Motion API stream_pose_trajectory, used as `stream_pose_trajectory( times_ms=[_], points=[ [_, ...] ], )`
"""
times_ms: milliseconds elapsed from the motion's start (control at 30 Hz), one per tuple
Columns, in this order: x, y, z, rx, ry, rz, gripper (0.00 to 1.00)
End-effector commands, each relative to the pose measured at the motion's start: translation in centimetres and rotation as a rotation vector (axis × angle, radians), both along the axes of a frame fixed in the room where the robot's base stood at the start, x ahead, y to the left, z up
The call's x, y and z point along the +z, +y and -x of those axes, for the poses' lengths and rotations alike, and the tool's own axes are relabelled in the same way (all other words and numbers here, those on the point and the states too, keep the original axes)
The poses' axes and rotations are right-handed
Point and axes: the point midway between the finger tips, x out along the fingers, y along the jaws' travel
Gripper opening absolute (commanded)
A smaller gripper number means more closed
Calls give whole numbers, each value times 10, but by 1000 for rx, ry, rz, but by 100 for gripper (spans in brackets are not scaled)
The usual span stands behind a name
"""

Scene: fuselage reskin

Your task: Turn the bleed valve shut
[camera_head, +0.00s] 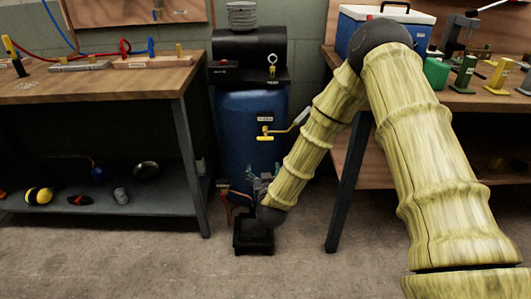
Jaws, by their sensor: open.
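A blue upright compressor tank (235,125) stands between two benches. A yellow valve handle (265,132) with a small label above it is on the tank's front, with a pipe running right from it. Low on the tank's left is another fitting with a small label (222,185) and a reddish pipe (228,207). The labels are too small to read, so I cannot tell which fitting is the bleed valve. My gripper (255,175) is open, small in view, low in front of the tank, right of the low fitting and below the yellow handle. No contact is clear.
A dark box-like base (253,237) is on the floor below my gripper. The left bench (100,85) and right bench (463,101) close in the tank on both sides. The concrete floor (150,260) in front is clear.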

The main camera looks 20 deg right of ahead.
Motion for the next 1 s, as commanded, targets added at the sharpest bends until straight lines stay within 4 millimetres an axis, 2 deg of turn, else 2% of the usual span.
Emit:
stream_pose_trajectory(
  times_ms=[100,333,567,1000],
  points=[
    [15,-11,-22,-48,-95,17,79],
    [39,-20,-38,-91,-170,33,79],
    [40,-27,-59,-94,-175,33,79],
    [39,-45,-123,-93,-173,33,79]
  ],
)
